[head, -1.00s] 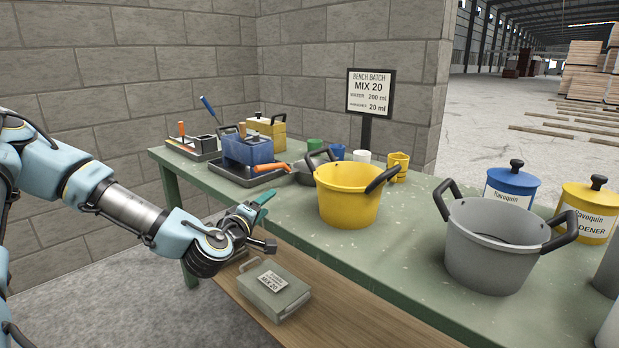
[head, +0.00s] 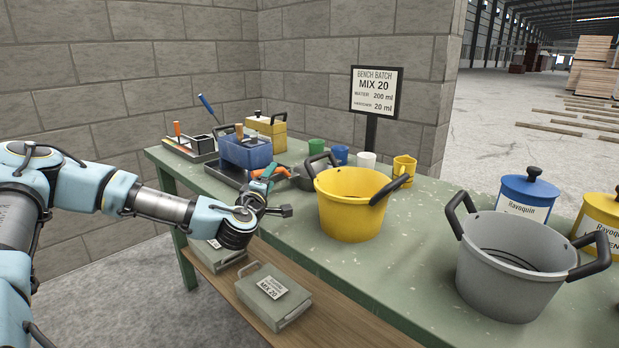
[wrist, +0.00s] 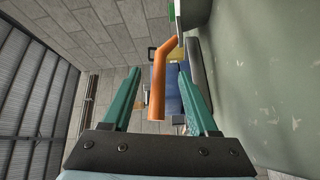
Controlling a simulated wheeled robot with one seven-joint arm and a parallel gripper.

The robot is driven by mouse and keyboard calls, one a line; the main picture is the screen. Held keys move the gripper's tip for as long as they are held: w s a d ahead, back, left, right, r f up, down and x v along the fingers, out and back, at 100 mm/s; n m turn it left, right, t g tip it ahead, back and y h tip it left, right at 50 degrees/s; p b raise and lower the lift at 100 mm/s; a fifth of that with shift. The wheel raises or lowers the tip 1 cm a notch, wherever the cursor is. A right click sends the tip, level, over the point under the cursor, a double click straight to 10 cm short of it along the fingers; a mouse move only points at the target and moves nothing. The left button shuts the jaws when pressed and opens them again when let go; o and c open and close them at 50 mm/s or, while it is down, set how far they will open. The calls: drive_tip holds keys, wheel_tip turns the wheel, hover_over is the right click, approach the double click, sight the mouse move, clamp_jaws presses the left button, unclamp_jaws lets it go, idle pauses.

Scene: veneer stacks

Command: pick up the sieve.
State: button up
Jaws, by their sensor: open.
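The sieve (head: 302,178) is a dark grey round pan behind the left side of the yellow pot, which hides part of it. Its orange handle (head: 272,168) points left over the bench edge. My gripper (head: 267,183) is at the bench's edge by the handle. In the wrist view, the orange handle (wrist: 158,92) shows between the two open green fingers of my gripper (wrist: 159,72). There is space on both sides of it, and I cannot tell how deep it sits between them. The sieve's pan is hard to make out there.
A yellow pot (head: 345,222) stands right of my gripper, with a grey pot (head: 500,275) farther right. A blue box (head: 243,153) on a dark tray stands behind. Small cups and a sign (head: 376,92) are at the back. A lower shelf holds grey-green cases (head: 272,297).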

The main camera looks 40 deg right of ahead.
drive_tip(key=p+x, duration=0.1)
drive_tip(key=x, duration=0.3)
drive_tip(key=shift+w, duration=0.1)
drive_tip(key=shift+c, duration=0.4)
clamp_jaws()
drive_tip(key=shift+r, duration=0.1)
